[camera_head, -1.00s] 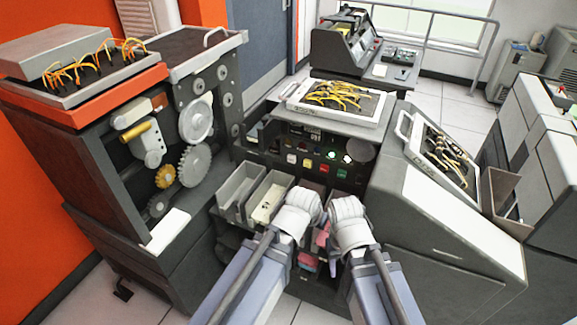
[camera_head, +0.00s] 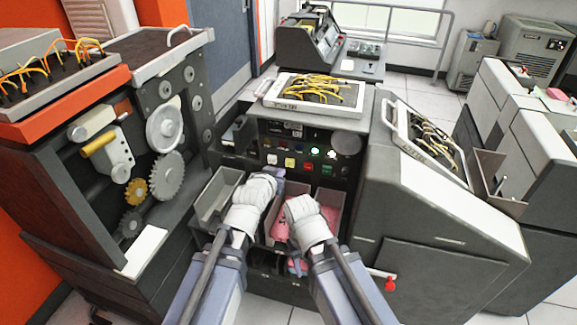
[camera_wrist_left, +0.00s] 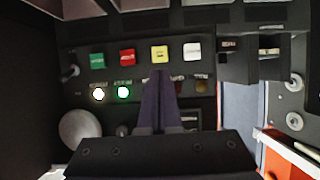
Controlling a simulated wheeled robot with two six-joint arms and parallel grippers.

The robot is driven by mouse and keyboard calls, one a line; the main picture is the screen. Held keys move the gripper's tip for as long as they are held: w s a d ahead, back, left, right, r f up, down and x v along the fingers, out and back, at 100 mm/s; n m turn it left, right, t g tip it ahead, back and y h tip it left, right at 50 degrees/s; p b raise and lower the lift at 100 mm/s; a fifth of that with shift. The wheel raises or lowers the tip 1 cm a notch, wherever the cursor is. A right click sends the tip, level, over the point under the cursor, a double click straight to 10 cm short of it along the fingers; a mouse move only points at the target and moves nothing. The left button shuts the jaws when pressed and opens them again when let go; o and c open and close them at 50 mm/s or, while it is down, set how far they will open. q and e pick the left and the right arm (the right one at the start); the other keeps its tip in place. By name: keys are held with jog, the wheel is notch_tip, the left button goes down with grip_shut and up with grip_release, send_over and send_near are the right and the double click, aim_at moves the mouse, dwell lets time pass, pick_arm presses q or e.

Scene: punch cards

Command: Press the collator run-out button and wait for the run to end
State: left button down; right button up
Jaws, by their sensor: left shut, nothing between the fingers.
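The collator's dark front panel (camera_head: 255,150) carries a row of white (camera_head: 271,159), yellow (camera_head: 289,162), red (camera_head: 307,165) and green (camera_head: 327,169) buttons. I cannot read which is labelled run-out. My left gripper (camera_head: 280,177) is shut and empty, just below the yellow button. The left wrist view shows the panel turned around, and the dark fingertips (camera_wrist_left: 160,74) point at the yellow button (camera_wrist_left: 160,54). I cannot tell if they touch the panel. My right gripper's fingers are hidden behind its white wrist, lower and to the right. A green lamp (camera_head: 315,153) and a white lamp (camera_head: 331,154) are lit.
Open card bins (camera_head: 218,195) sit below the panel, some holding pink cards (camera_head: 328,219). A plugboard with yellow wires (camera_head: 312,93) lies on top. A geared machine (camera_head: 165,127) stands left, a sloping grey cabinet (camera_head: 440,210) right.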

aim_at(289, 164)
pick_arm(q)
jog(key=b+x, duration=0.2)
jog(key=x, duration=0.5)
jog(key=shift+f+b, duration=0.1)
jog(key=shift+b, duration=0.3)
jog(key=shift+w+d+f, duration=0.15)
jog(key=shift+w, duration=0.25)
